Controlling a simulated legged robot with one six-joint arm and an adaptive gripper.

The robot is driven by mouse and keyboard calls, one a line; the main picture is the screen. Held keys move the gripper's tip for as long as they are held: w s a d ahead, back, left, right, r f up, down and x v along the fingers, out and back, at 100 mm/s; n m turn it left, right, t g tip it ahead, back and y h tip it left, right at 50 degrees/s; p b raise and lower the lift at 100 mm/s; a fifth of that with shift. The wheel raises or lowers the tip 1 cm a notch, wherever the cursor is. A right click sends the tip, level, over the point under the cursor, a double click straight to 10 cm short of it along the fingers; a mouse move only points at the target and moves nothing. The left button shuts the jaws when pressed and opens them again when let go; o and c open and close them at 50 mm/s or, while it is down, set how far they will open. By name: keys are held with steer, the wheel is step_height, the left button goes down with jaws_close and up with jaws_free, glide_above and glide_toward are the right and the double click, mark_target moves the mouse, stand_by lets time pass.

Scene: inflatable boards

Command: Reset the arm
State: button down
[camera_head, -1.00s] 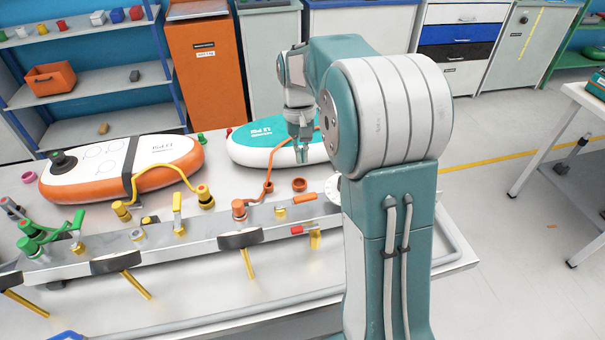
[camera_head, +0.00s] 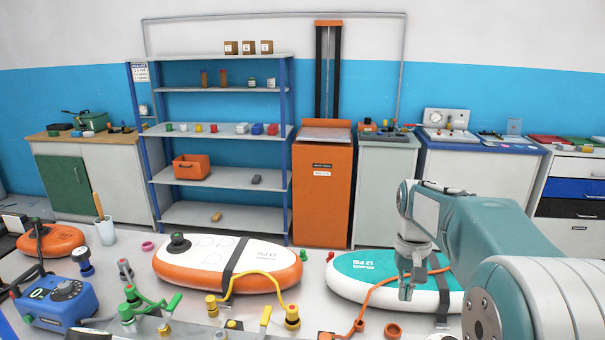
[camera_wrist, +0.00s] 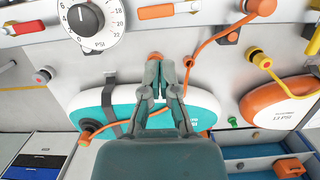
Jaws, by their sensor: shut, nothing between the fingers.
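My gripper (camera_head: 406,292) hangs pointing down over the teal and white inflatable board (camera_head: 345,272) on the bench. Its fingers are closed together with nothing between them. The wrist view shows the shut fingertips (camera_wrist: 164,62) in front of the same board (camera_wrist: 90,112). An orange hose (camera_wrist: 210,45) runs from a fitting past the gripper to this board. I cannot tell whether the gripper touches the hose or the board. My arm fills the right of the head view.
An orange and white board (camera_head: 200,262) with a yellow hose (camera_head: 262,276) lies to the left. A blue pump box (camera_head: 60,302) stands at the far left. A pressure dial (camera_wrist: 90,20) is near the gripper in the wrist view. Shelves (camera_head: 215,178) and an orange cabinet (camera_head: 320,205) stand behind.

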steer(key=s+a+r+n+t, duration=0.1)
steer(key=s+a+t, duration=0.2)
steer(key=s, duration=0.7)
steer(key=s+a+r+n+t, duration=0.1)
steer(key=s+a+t, duration=0.3)
steer(key=s, duration=0.6)
steer(key=shift+s+a+r+n+t, duration=0.35)
steer(key=shift+a+r, duration=0.1)
steer(key=shift+a, duration=0.2)
